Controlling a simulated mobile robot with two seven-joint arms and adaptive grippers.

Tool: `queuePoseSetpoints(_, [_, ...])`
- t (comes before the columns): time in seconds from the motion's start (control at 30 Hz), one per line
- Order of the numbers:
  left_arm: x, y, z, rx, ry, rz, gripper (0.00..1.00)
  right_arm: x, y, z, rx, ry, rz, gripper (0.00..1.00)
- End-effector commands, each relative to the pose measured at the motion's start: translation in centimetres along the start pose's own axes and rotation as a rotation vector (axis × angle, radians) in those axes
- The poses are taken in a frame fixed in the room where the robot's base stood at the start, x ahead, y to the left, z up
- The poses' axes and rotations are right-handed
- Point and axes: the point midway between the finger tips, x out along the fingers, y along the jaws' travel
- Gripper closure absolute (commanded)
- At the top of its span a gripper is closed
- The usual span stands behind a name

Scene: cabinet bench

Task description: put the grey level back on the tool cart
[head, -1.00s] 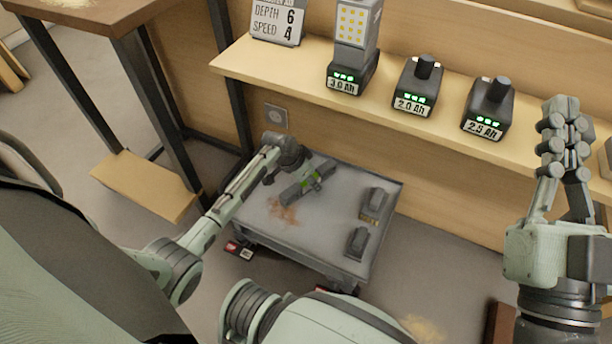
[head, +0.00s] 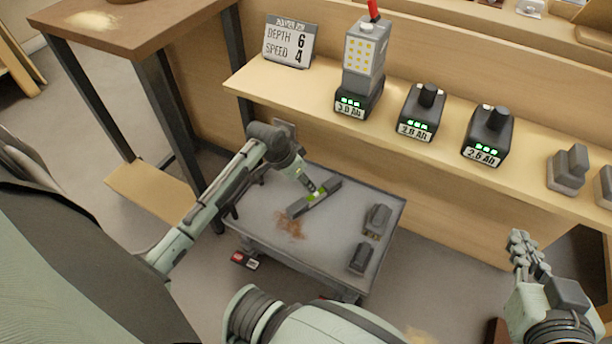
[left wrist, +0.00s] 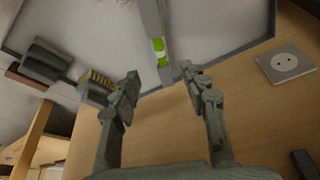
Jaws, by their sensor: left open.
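The grey level (head: 328,194), a slim bar with a green vial, lies at a slant on top of the grey tool cart (head: 337,251). The level also shows in the left wrist view (left wrist: 152,18), running down from the top edge with its bright green part. My left gripper (head: 308,184) reaches down from the left at the level, partly hiding it. In the left wrist view my left gripper (left wrist: 160,78) is open, the level beyond and between its fingertips. Contact cannot be told. My right gripper (head: 518,243) is far from the level at the lower right, fingers together and apparently empty.
Two dark blocks (head: 376,220) (head: 362,258) stand on the cart's right side. A brown stain (head: 290,224) marks its top. The shelf (head: 250,82) behind carries several batteries and a sign (head: 289,42). A wall socket (left wrist: 292,63) is near my left gripper.

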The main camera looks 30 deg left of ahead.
Motion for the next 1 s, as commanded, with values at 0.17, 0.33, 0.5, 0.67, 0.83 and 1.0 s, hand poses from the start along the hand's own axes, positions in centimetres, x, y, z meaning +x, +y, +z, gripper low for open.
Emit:
queuePoseSetpoints(0.17, [-2.5, 4.5, -0.7, 0.035, 0.141, -0.064, 0.56, 0.0, 0.1, 0.3, -0.001, -0.013, 0.002, 1.0])
queuePoseSetpoints(0.33, [-10.9, 11.9, -3.1, 0.039, 0.448, -0.12, 0.56, 0.0, 0.1, 0.2, -0.001, -0.011, 0.002, 1.0])
queuePoseSetpoints(0.5, [-20.0, 16.2, -5.1, -0.004, 0.694, -0.122, 0.56, 0.0, 0.1, 0.2, -0.001, -0.01, 0.002, 1.0])
queuePoseSetpoints(0.67, [-23.3, 17.2, -5.7, -0.024, 0.774, -0.12, 0.56, 0.0, 0.1, 0.2, 0.0, -0.01, 0.002, 1.0])
queuePoseSetpoints(0.83, [-23.4, 17.2, -5.8, -0.024, 0.778, -0.12, 0.56, 0.0, 0.1, 0.2, 0.0, -0.01, 0.002, 1.0])
queuePoseSetpoints(1.0, [-23.4, 17.2, -5.8, -0.023, 0.777, -0.12, 0.56, 0.0, 0.1, 0.2, 0.0, -0.009, 0.002, 1.0])
